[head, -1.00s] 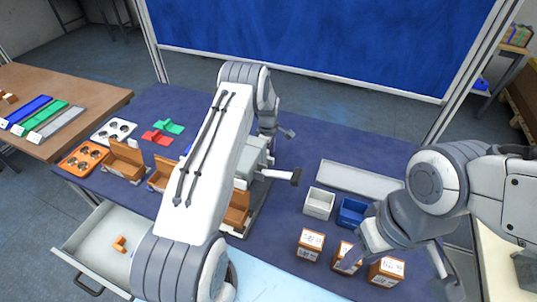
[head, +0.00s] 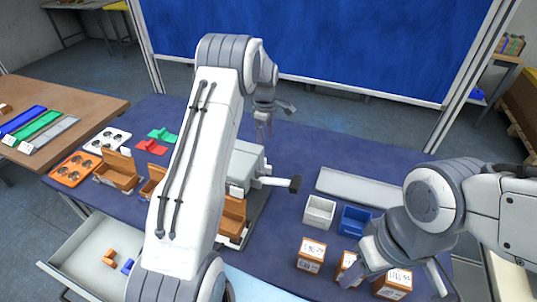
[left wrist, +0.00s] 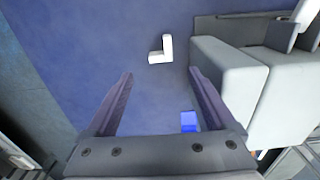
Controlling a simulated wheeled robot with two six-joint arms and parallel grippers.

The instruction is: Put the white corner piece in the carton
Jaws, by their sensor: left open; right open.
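The white corner piece (left wrist: 161,50) lies on the dark blue table top in the left wrist view, ahead of and between my fingertips, apart from them. I cannot make it out in the head view. My left gripper (left wrist: 158,78) is open and empty; in the head view it (head: 264,126) points down over the back of the table. My right gripper (head: 396,272) is open near the labelled brown boxes at the front right.
A grey machine (head: 245,165) stands close to my left gripper, and also shows in the left wrist view (left wrist: 228,90). A white bin (head: 319,212), a blue bin (head: 355,220) and a labelled box (head: 311,254) are at right. The open drawer (head: 75,245) holds orange and blue pieces.

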